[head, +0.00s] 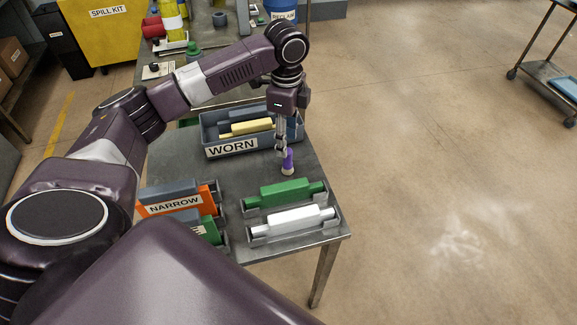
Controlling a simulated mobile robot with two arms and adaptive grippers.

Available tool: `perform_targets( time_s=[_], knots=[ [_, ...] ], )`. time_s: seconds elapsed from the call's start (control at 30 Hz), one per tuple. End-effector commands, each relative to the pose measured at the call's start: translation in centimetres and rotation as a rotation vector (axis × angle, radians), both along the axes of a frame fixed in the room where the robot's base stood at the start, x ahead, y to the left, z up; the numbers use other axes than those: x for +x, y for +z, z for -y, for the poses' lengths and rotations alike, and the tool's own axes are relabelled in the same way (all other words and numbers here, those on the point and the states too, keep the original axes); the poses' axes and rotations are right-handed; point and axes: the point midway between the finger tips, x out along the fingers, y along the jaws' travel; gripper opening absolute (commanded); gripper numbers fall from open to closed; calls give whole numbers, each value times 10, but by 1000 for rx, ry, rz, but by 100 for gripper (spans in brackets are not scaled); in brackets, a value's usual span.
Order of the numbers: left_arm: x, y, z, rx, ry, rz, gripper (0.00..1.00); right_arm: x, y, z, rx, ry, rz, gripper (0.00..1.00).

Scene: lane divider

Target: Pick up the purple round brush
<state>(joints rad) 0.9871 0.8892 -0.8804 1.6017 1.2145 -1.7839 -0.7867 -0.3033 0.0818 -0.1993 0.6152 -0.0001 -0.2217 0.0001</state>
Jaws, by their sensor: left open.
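The purple round brush (289,158) stands upright on the grey metal table (318,180), with its pale end down, right of the WORN bin. My left gripper (282,148) points straight down at the brush, its fingers open and overlapping the brush's upper part in the head view. I cannot tell whether the fingers touch it or have it between them. My right gripper is not in view.
The grey WORN bin (215,146) holds dark and yellow pieces left of the brush. A green block (285,192) and a white block (298,221) lie in holders in front. The NARROW holder (175,204) stands at left. Bare tabletop lies around the brush.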

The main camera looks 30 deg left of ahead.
Motion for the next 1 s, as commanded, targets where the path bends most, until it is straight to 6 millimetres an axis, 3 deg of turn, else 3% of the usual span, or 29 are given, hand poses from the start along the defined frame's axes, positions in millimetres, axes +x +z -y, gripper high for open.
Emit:
perform_targets(
  time_s=[0.17, 0.6, 0.87, 1.0],
  knots=[
    [-1, -18, 0, 1, 0, -3, 42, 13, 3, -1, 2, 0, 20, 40],
    [-3, -73, 5, 1, 0, -2, 42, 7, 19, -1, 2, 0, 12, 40],
    [-3, -78, 5, 1, -1, 0, 42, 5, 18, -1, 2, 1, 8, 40],
    [-3, -78, 5, 1, -1, 0, 30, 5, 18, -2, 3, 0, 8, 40]
  ],
)
